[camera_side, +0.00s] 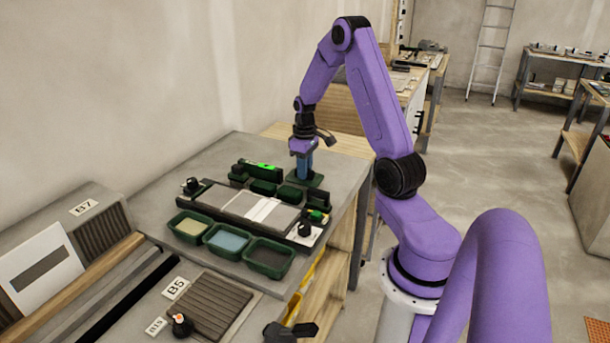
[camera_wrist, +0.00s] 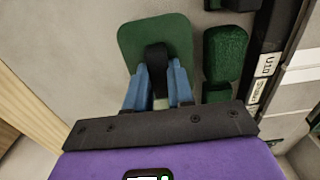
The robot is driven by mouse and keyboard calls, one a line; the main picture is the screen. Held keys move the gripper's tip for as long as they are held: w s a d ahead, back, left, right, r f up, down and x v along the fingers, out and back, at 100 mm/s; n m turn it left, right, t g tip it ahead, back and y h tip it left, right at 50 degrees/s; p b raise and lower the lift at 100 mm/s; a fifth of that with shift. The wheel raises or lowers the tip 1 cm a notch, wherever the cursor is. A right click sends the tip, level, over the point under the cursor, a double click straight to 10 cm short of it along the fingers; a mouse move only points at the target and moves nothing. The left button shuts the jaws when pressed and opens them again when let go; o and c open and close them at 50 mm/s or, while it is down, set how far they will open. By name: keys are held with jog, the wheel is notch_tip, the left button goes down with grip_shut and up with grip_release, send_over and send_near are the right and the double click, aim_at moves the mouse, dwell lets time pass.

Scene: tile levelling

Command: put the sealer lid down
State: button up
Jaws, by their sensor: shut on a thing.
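The sealer lid appears to be the dark green rounded-square plate with a black upright grip (camera_wrist: 155,42). In the side view the green plate (camera_side: 316,182) is at the bench's far right part, under my gripper (camera_side: 304,168). My gripper's blue fingers, also in the wrist view (camera_wrist: 159,92), are shut on the black grip from both sides. The plate looks level and very close to the bench top; I cannot tell whether it touches. The fingers and the gripper body hide the plate's near part.
Two small green blocks (camera_wrist: 225,55) lie right of the plate. A grey tile panel (camera_side: 245,204) in a black frame lies left of it. Open green trays (camera_side: 227,239) with coloured contents stand in front. A green-lit level (camera_side: 262,170) lies behind. The bench's right edge is near.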

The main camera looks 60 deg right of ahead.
jog(key=shift+f, duration=1.15)
jog(key=shift+f, duration=0.1)
jog(key=o, duration=0.8)
jog(key=shift+o, duration=0.2)
